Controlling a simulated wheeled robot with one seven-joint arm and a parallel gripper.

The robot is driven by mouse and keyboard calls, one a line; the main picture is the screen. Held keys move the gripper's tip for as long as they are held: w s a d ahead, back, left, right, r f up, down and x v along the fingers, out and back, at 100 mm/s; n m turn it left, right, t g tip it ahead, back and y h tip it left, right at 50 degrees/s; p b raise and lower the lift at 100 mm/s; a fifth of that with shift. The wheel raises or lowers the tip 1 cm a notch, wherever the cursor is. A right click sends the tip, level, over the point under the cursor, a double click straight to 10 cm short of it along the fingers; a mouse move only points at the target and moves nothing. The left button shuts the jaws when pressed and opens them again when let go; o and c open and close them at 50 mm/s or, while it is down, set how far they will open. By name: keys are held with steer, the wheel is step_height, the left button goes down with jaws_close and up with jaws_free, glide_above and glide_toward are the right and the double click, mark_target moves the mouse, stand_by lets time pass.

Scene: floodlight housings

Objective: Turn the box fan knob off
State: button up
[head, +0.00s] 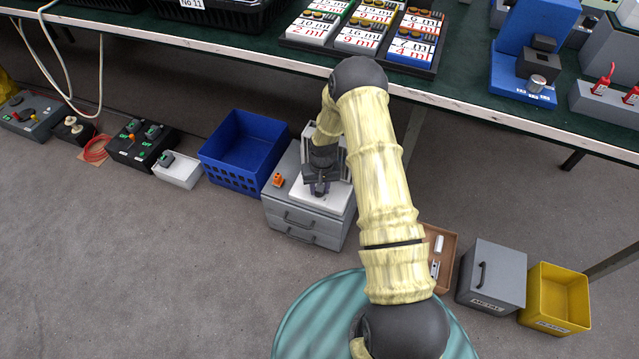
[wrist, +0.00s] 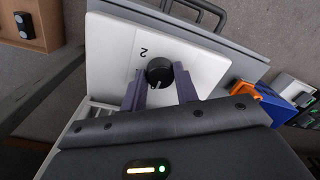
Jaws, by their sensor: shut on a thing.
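The box fan has a white base (head: 300,195) and stands on a grey drawer unit (head: 287,217). In the wrist view its white panel (wrist: 109,66) bears a "2" mark. A round black knob (wrist: 158,70) with a small pale mark sits on the panel. My gripper (head: 320,186) is over the fan base in the head view. In the wrist view my gripper (wrist: 159,80) has one finger at each side of the knob and is shut on it. The knob is hidden behind my gripper in the head view.
An orange object (head: 278,180) lies on the drawer unit beside the fan. A blue crate (head: 243,143) stands to the left. A green bench (head: 480,75) with a pale front edge overhangs behind. A grey metal box (head: 492,275) and a yellow bin (head: 556,298) stand right.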

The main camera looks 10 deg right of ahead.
steer(key=shift+s+a+n, duration=0.1)
steer(key=shift+n, duration=0.2)
steer(key=o, duration=1)
steer(key=r+p, duration=0.1)
steer(key=r, duration=0.1)
steer(key=r+p, duration=0.1)
steer(key=r, duration=0.2)
steer(key=r+p, duration=0.1)
steer(key=r, duration=0.1)
steer(key=shift+d+r, duration=0.25)
